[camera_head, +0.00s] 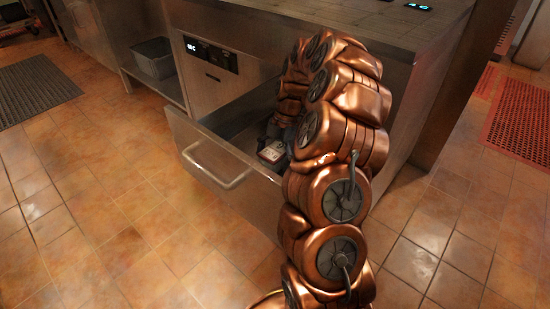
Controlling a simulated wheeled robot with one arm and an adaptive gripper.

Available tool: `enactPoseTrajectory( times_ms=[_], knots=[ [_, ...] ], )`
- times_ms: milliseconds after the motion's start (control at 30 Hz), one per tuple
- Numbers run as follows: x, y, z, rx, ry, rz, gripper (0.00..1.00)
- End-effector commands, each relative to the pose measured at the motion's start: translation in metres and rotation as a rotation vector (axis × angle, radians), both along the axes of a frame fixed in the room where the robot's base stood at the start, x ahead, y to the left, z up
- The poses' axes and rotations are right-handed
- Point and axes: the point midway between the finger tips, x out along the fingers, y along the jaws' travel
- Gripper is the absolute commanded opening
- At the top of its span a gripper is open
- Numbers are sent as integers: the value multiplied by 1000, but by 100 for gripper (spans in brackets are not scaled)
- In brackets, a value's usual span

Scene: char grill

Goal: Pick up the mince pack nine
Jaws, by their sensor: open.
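A small pack with a white and red label (271,152) lies inside the open drawer (215,160), near its front wall. It looks like a mince pack, but I cannot read its number. My copper-coloured arm curves over and down into the drawer, covering its right part. My gripper (275,131) is a dark shape just behind and above the pack, mostly hidden by the arm. It is open. I cannot tell whether its fingers touch the pack or reach around it. Anything deeper in the drawer is hidden.
The drawer's front with its bar handle (218,168) stands out from the steel counter (330,25). A grey bin (153,58) sits on a shelf at left. A dark mat (35,88) and a red mat (520,118) lie on the tiles. Floor at front left is clear.

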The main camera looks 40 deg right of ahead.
Motion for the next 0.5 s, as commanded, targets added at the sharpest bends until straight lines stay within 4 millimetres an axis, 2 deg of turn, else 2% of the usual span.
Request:
enactPoseTrajectory(
  times_ms=[500],
  knots=[
    [0, 0, -3, 0, 0, 0, 97]
  ],
)
